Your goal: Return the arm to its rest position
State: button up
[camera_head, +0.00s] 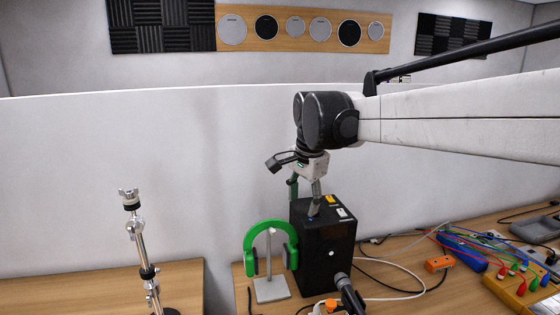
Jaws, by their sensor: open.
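My arm reaches in from the right edge, its white link (450,118) running left to a dark round joint (325,120). My gripper (303,192) hangs below that joint, with its fingers pointing down above a black speaker box (325,250). The gripper is open, and I see nothing held between its fingers. The fingertips are small here and near the upper left of the box in the picture. I cannot tell whether they touch the box.
Green headphones (270,238) hang on a stand left of the box. A microphone (349,292) is in front. A chrome stand (143,250) rises at left. Cables, an orange box (438,263) and a patch panel (520,285) crowd the right. A pale partition (100,180) stands behind.

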jog(key=s+d+f+n+t+b, duration=0.1)
jog(key=s+d+f+n, duration=0.1)
jog(key=s+d, duration=0.45)
jog(key=s+d+f+n+t+b, duration=0.1)
jog(key=s+d+f+n+b, duration=0.15)
jog(key=s, duration=0.65)
jog(key=s+d+f+n+t+b, duration=0.1)
jog(key=s+d+f+n+t, duration=0.1)
jog(key=s+d+f+n, duration=0.3)
jog(key=s+f, duration=0.4)
jog(key=s, duration=0.3)
jog(key=shift+s+d+f+t+h, duration=0.15)
jog(key=shift+s+f+t+h, duration=0.15)
jog(key=shift+f, duration=0.05)
